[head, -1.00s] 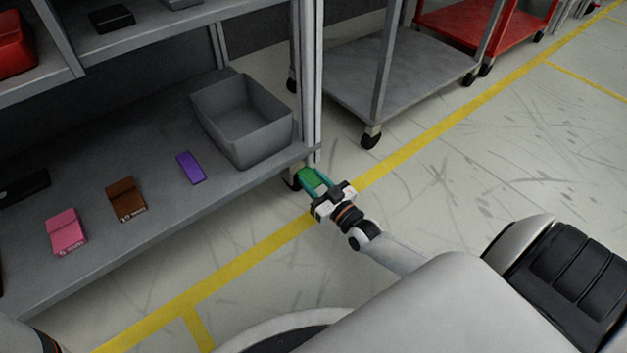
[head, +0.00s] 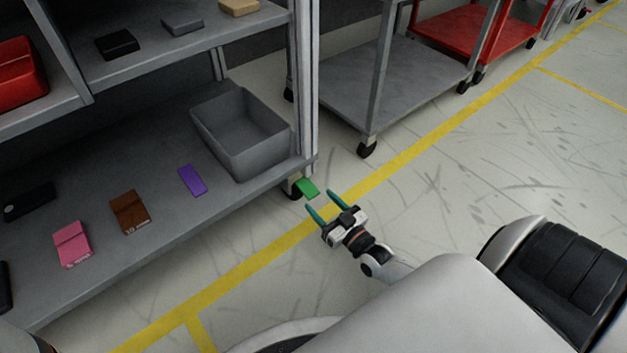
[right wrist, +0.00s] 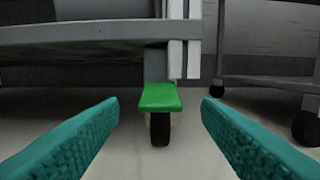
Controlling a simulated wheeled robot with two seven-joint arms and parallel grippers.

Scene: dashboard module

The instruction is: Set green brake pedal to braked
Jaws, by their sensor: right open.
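The green brake pedal (head: 307,188) sticks out from the caster at the near right corner of the grey shelf cart. In the right wrist view the pedal (right wrist: 159,97) sits above a black wheel (right wrist: 160,129), centred between my fingers but beyond their tips. It looks tilted slightly down toward me. My right gripper (head: 325,202) is open and empty, with teal fingers pointing at the pedal and a gap between. Its fingers also show at both sides of the right wrist view (right wrist: 160,103). My left gripper is not in view.
The shelf's lower board (head: 150,255) overhangs near the pedal and carries a grey bin (head: 262,150) and several small boxes. A second grey cart (head: 400,80) stands behind to the right. The floor (head: 480,170) in front is clear.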

